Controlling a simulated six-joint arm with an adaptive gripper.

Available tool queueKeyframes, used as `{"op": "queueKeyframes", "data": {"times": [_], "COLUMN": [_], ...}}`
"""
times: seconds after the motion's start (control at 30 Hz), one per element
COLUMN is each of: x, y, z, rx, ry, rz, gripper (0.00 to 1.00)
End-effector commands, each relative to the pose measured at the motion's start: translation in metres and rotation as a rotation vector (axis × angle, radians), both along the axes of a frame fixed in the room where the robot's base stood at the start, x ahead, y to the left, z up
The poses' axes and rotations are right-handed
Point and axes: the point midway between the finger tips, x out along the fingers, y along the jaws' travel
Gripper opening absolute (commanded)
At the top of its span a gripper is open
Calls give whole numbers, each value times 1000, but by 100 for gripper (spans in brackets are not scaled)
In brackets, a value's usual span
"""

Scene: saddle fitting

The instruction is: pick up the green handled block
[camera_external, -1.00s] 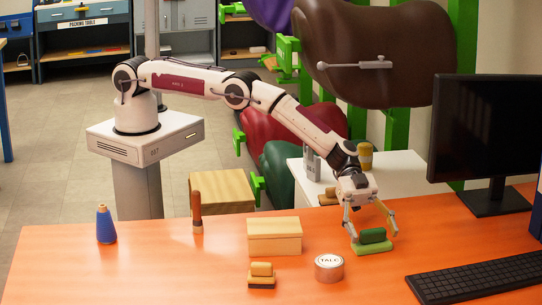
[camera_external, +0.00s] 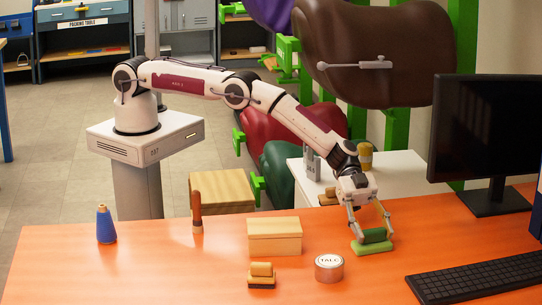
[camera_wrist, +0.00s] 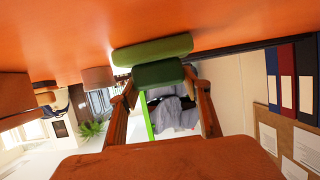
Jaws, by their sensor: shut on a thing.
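The green handled block (camera_external: 372,248) has a light green base and a darker green handle on top. It sits on the orange table at the right, left of the keyboard. My gripper (camera_external: 372,233) is over it, with its fingers closed on the dark green handle from both sides. In the wrist view the block (camera_wrist: 152,50) is at the upper middle, its dark handle between my two fingertips (camera_wrist: 157,77). The base looks to be on or very near the table; I cannot tell whether there is a gap.
A talc tin (camera_external: 329,267) stands to the left of the block. Beyond it are a small tan handled block (camera_external: 262,275), a wooden box (camera_external: 274,237), a brown-handled tool (camera_external: 197,212) and a blue bottle (camera_external: 106,225). A keyboard (camera_external: 476,276) and monitor (camera_external: 487,140) are at the right.

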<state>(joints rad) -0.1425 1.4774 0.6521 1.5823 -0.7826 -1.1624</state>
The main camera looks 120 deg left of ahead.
Motion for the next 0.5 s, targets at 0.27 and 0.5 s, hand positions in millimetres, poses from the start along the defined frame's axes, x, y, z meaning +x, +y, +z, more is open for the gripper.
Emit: {"op": "queueKeyframes", "data": {"times": [0.27,0.5], "x": [1,1], "y": [0,0], "z": [14,39], "rx": [0,0], "ry": [-1,-3], "rz": [0,0], "gripper": [25,25]}}
